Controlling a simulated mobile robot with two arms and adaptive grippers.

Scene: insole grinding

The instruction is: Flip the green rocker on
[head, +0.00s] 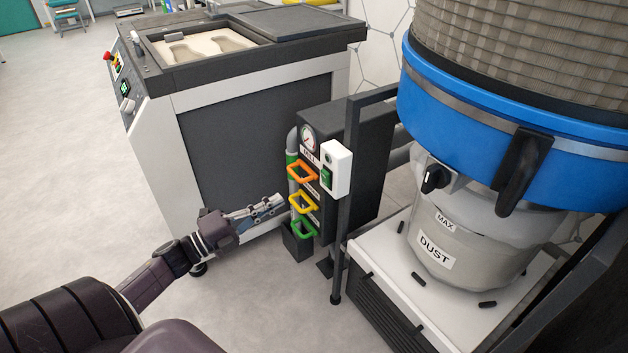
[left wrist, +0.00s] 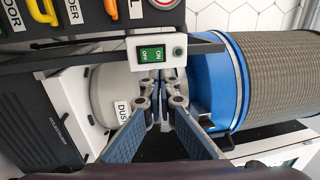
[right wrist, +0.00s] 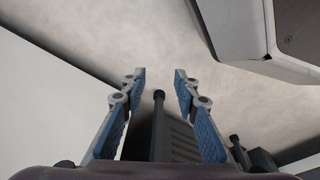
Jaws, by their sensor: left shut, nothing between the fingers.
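The green rocker (head: 326,178) sits on the front of a white switch box (head: 337,166), fixed to a dark upright post. In the left wrist view the rocker (left wrist: 152,54) shows ON and OFF marks, with a small round green button beside it. I cannot tell which side of the rocker is pressed in. My left gripper (head: 279,199) is shut and empty, left of and a little lower than the switch box in the head view. In the left wrist view its fingertips (left wrist: 161,82) appear just below the rocker, apparently apart from it. My right gripper (right wrist: 160,72) is open and empty.
Orange (head: 302,172), yellow (head: 301,203) and green (head: 304,229) handles stand close by my left fingertips. A blue-banded dust collector (head: 500,130) is on the right. A grinding cabinet (head: 250,140) stands behind. The floor at left is clear.

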